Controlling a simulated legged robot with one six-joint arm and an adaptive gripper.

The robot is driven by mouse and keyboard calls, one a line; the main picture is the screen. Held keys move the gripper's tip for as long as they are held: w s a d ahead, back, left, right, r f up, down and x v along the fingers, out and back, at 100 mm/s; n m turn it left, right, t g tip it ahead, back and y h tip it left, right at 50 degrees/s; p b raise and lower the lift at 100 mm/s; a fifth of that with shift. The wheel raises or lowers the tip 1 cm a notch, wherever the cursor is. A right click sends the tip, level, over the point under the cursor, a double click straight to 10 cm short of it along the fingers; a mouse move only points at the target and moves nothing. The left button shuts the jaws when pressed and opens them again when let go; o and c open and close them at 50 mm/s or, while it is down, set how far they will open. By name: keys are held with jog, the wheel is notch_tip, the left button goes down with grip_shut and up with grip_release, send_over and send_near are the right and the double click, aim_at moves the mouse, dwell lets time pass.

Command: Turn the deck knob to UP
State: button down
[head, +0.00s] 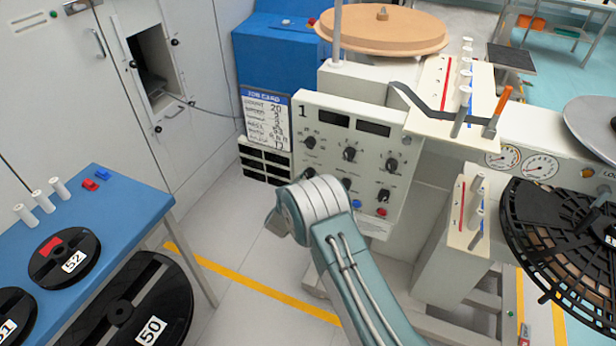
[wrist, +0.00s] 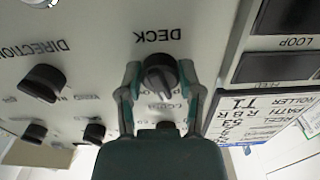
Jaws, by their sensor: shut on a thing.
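In the wrist view the panel lettering DECK is upside down, just above the dark deck knob (wrist: 158,69). My gripper (wrist: 160,78) has one finger on each side of this knob and is shut on it. Small lettering by the knob is partly covered by the fingers and too blurred to read, so I cannot tell which position the knob points to. In the head view my gripper is mostly hidden behind my own wrist, in front of the lower part of a cream control panel (head: 325,115) marked 1.
In the wrist view the direction knob (wrist: 42,83) and smaller knobs sit to the left, and a printed card (wrist: 245,115) and dark displays to the right. In the head view a blue table (head: 130,205) with reels stands left and a black reel (head: 530,215) right.

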jog(key=shift+s+f+n, duration=0.1)
jog(key=shift+f+n, duration=0.05)
jog(key=shift+n, duration=0.5)
jog(key=shift+s+f+n, duration=0.1)
jog(key=shift+f+n, duration=0.05)
jog(key=shift+n, duration=0.8)
jog(key=shift+c, duration=1.8)
grip_release()
jog(key=shift+a+f, duration=0.1)
jog(key=shift+o, duration=0.5)
jog(key=shift+w+a+r, duration=0.1)
jog(key=shift+r, duration=0.1)
jog(key=v, duration=1.2)
